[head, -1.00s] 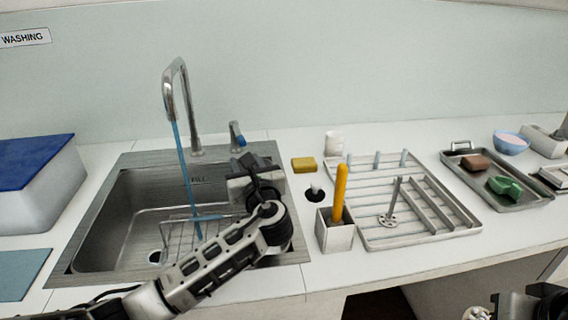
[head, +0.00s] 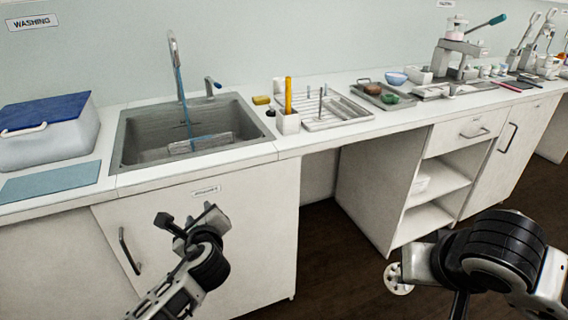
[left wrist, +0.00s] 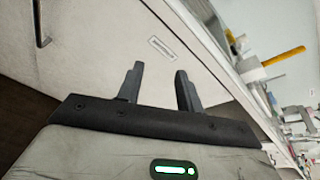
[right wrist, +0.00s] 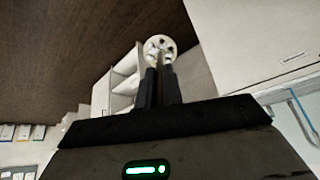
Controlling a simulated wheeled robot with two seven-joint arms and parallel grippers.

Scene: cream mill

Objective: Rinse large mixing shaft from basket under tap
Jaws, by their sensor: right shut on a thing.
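My right gripper (right wrist: 159,72) is shut on a mixing shaft with a round, pale perforated disc (right wrist: 159,47). The disc also shows in the head view (head: 398,280), low at the right, in front of the counter; the rest of the shaft is mostly hidden. My left gripper (left wrist: 160,80) is open and empty, in front of the cabinet below the sink. The tap (head: 174,50) runs a blue stream of water into the steel sink (head: 130,150). A wire basket (head: 205,143) lies in the sink.
A drying rack (head: 345,108) stands right of the sink, with another upright shaft (head: 321,101) on it. A holder (head: 288,122) with a yellow-handled tool (head: 288,95) and a yellow sponge (head: 262,100) are beside the sink. A blue-lidded box (head: 45,120) stands at left. The cabinet fronts bound the counter below.

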